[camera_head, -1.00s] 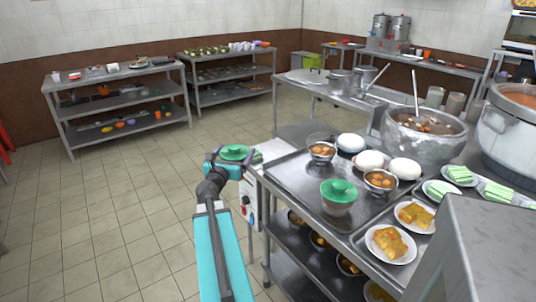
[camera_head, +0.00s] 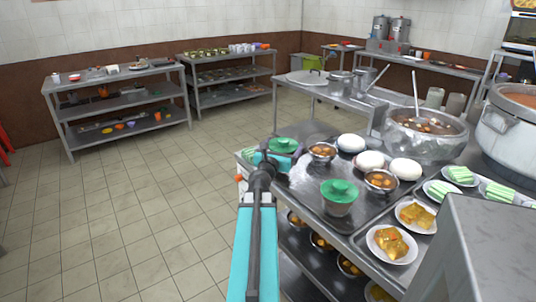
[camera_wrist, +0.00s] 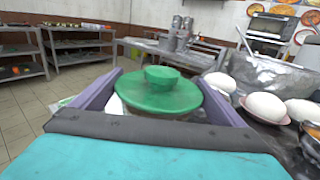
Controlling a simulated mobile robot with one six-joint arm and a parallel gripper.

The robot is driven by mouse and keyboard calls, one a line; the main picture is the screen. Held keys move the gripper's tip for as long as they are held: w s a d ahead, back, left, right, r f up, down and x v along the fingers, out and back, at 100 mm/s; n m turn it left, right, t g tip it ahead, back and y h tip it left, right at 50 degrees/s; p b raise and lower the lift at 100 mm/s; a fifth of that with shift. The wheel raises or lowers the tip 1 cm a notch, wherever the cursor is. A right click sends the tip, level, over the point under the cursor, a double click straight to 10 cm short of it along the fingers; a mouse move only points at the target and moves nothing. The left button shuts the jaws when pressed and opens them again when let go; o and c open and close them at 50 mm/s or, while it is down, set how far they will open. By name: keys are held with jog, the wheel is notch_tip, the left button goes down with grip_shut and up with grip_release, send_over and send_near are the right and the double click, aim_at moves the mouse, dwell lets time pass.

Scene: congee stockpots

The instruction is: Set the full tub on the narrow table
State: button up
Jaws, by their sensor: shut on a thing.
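My gripper (camera_head: 274,156) is shut on a green-lidded tub (camera_head: 284,145) at the left end of the steel counter. In the wrist view the tub's round green lid (camera_wrist: 158,90) sits level between the two purple fingers, and its body is mostly hidden. I cannot tell whether the tub touches the surface below. Several steel tables are in view, including one (camera_head: 345,97) behind the counter; I cannot tell which is the narrow table.
Bowls of brown food (camera_head: 381,181), white round items (camera_head: 369,160) and plates of fried pieces (camera_head: 391,245) crowd the counter. A large ladled pot (camera_head: 427,138) stands behind them. Two shelved tables (camera_head: 122,102) stand at the far left. The tiled floor (camera_head: 130,210) is clear.

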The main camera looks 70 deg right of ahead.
jog(key=w+d+f, duration=0.1)
jog(key=w+d, duration=0.5)
jog(key=d, duration=0.7)
jog(key=shift+w+d+f, duration=0.15)
jog(key=shift+w+d, duration=0.05)
jog(key=shift+d, duration=0.15)
dwell(0.4)
jog(key=shift+w+d+f, duration=0.1)
jog(key=shift+d+f, duration=0.1)
jog(key=shift+f, duration=0.7)
jog(key=shift+w+d+f, duration=0.1)
jog(key=shift+d+f, duration=0.1)
jog(key=shift+f, duration=0.7)
jog(key=shift+f, duration=0.15)
jog(key=o, duration=1.1)
jog(key=shift+a, duration=0.1)
